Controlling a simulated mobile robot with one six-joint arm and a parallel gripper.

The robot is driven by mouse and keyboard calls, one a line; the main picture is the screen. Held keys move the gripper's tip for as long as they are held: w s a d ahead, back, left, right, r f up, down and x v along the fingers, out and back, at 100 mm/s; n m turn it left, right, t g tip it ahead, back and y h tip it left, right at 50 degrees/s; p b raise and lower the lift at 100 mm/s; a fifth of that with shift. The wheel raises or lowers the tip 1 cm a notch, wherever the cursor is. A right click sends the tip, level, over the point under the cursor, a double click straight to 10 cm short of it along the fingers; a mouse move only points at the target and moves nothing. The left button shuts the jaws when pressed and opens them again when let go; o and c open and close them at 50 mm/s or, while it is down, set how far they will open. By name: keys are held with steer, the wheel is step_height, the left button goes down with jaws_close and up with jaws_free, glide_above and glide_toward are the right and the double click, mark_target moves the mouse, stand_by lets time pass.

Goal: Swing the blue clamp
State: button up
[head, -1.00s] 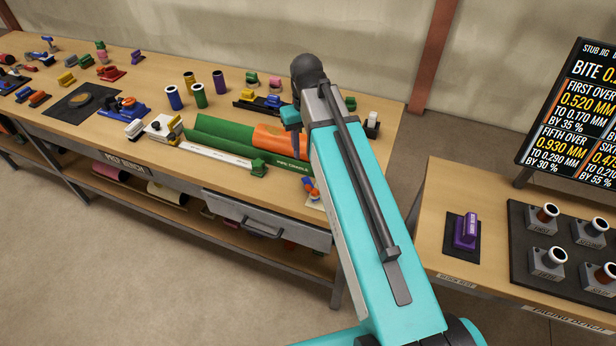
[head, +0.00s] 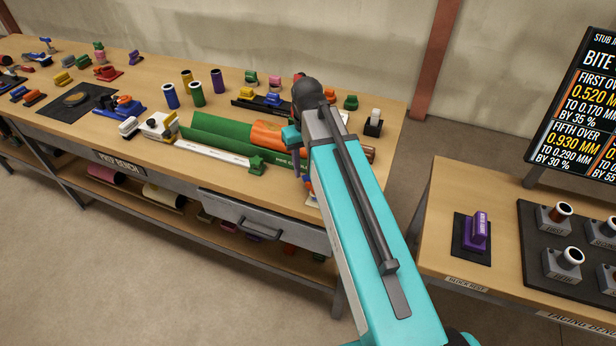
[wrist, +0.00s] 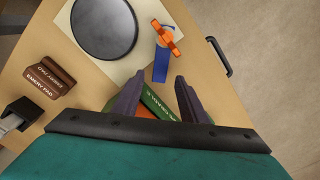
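In the head view only a bit of blue and orange (head: 308,186) shows beside my arm, which hides the rest. My gripper (wrist: 154,84) is open, its two dark fingers apart with nothing held between them. The clamp lies ahead of the gap, apart from both fingers.
The green pipe cradle (head: 215,128) holds an orange pipe (head: 268,134); part of the cradle shows below my fingers in the wrist view. A black disc (wrist: 104,28) lies on the pale plate. A brown emery pad (wrist: 50,78) is left. A drawer handle (wrist: 219,57) juts out right.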

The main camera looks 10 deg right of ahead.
steer(key=shift+f+b, duration=0.9)
steer(key=shift+f, duration=0.6)
jaws_close()
